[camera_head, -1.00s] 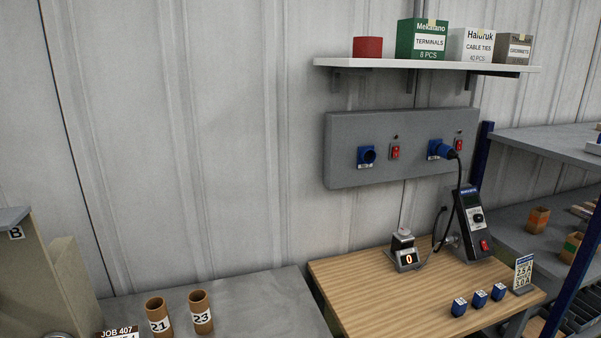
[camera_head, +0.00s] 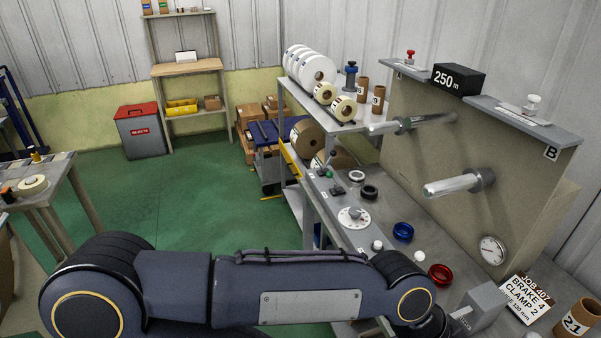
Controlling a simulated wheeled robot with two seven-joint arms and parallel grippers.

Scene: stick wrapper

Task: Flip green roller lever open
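A small green-topped lever (camera_head: 329,173) stands on the grey bench near its left edge, in the middle of the head view. It is too small to tell whether it is open or shut. A metal roller (camera_head: 425,121) with a green collar sticks out from the beige panel above and to the right of it. My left arm crosses the bottom of the view from the left. My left gripper (camera_head: 468,314) is at the lower right, well apart from both, partly cut off by the frame edge; its fingers cannot be made out clearly. My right gripper is not in view.
A second metal roller (camera_head: 460,184) juts from the panel (camera_head: 535,205). A white dial (camera_head: 354,217), blue ring (camera_head: 403,232) and red ring (camera_head: 440,274) lie on the bench. A job card (camera_head: 528,298) and cardboard tube (camera_head: 577,318) are at lower right.

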